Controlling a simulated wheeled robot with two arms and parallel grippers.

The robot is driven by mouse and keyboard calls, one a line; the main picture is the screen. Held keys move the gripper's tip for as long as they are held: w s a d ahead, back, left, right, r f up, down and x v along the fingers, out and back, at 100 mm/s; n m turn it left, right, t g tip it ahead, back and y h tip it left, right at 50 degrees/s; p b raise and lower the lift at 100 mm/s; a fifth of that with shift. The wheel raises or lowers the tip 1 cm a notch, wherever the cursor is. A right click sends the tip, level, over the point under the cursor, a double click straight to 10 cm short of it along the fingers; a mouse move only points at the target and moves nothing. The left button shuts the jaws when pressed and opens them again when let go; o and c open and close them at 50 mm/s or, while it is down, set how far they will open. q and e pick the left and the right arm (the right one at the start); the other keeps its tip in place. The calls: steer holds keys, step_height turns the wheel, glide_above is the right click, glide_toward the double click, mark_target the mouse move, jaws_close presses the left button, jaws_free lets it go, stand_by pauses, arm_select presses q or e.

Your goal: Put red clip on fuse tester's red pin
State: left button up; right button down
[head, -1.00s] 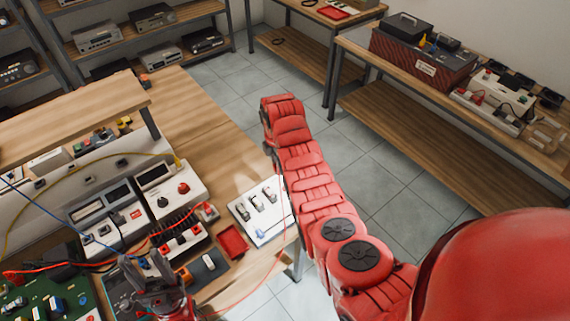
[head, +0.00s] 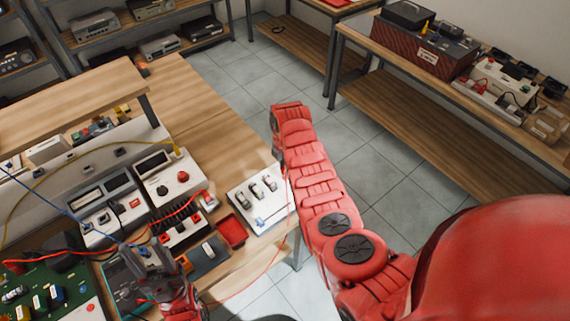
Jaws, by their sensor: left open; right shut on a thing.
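My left gripper (head: 149,252), grey and open, is at the lower left over the front of the bench, with nothing seen between its fingers. My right arm's red links reach up the middle of the view. Its gripper is mostly hidden at the arm's far end, near a thin red lead (head: 289,190) that runs down past the bench edge. The red clip itself is hidden. A white panel (head: 243,193) with several small upright parts lies at the bench's right edge, left of the arm. I cannot tell for sure whether it is the fuse tester, and no red pin is clear.
Left of the panel are a red tray (head: 231,232), a black finned unit with coloured terminals (head: 180,232) and white meters (head: 166,180). A green circuit board (head: 50,285) is at far left. Red, yellow and blue leads cross the bench (head: 200,110), clear farther back.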

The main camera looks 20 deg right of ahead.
steer(key=shift+w+d+f+b, duration=0.1)
steer(key=shift+b, duration=0.25)
stand_by(0.6)
steer(key=shift+b, duration=0.35)
stand_by(0.9)
steer(key=shift+f+b, duration=0.75)
steer(key=shift+f, duration=0.05)
stand_by(0.6)
steer(key=c, duration=0.7)
jaws_free()
steer(key=shift+o, duration=0.2)
steer(key=shift+r, duration=0.1)
